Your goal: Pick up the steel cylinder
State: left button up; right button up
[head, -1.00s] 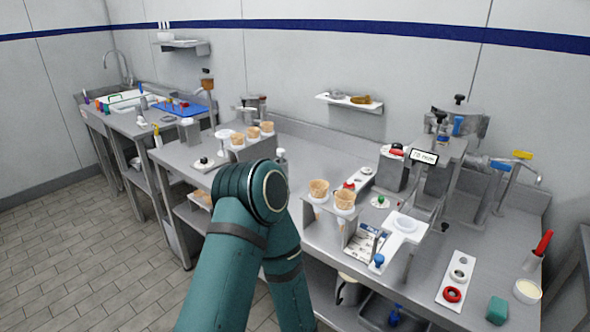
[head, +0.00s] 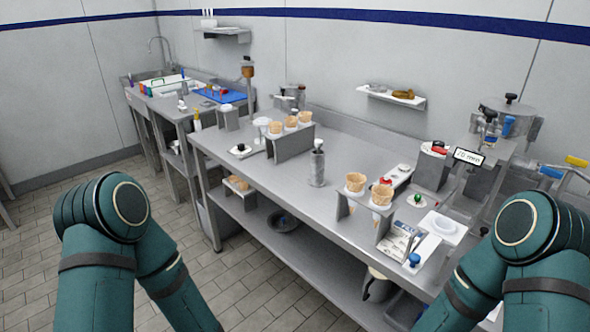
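A steel cylinder (head: 317,168) stands upright on the steel counter, with a narrower black-and-white top. It is near the middle of the counter, between two cone stands. My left arm comes in at the lower left and my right arm at the lower right, both apart from the cylinder. Both grippers are outside the frame, so their fingers are hidden.
A stand with several cones (head: 290,140) is left of the cylinder, and another cone stand (head: 358,208) is to its right. The steel counter (head: 262,178) has bare room around the cylinder's front. A lower shelf (head: 300,255) runs beneath.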

aim_at(316, 179)
jog(key=i+j+z, duration=0.1)
jog(key=z, duration=0.35)
jog(key=j+z, duration=0.3)
jog(key=z, duration=0.2)
jog(key=i+j+z, duration=0.15)
jog(key=j, duration=0.35)
jog(key=j+z, duration=0.2)
jog(key=j, duration=0.25)
